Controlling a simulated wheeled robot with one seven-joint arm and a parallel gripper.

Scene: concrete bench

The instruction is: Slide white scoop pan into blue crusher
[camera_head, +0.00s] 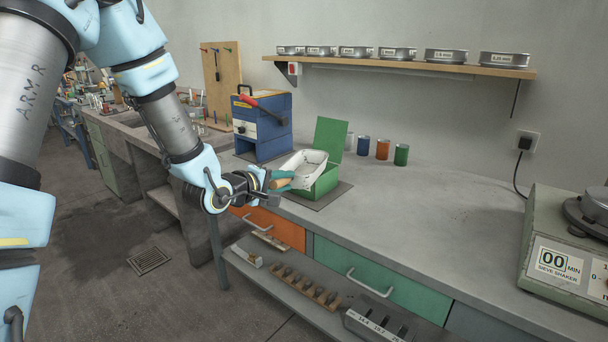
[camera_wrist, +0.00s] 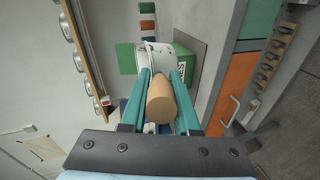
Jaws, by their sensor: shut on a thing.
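My gripper (camera_head: 284,179) is shut on the tan wooden handle of the white scoop pan (camera_head: 303,166). In the wrist view the handle lies between the two teal fingers (camera_wrist: 160,92), and the pan (camera_wrist: 150,52) extends beyond them. The pan appears at the open green box; whether it touches the box cannot be told. The blue crusher (camera_head: 270,133) stands on the bench to the left of and behind the pan, with a red-handled lever on top. The pan is apart from the crusher, whose opening I cannot make out.
The green box (camera_head: 327,180) has its lid raised and sits on a dark mat (camera_head: 340,192). Blue, orange and green cans (camera_head: 382,149) stand behind it. A sieve shaker (camera_head: 560,245) is at far right. A shelf of sieves (camera_head: 430,67) hangs above. The bench middle is clear.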

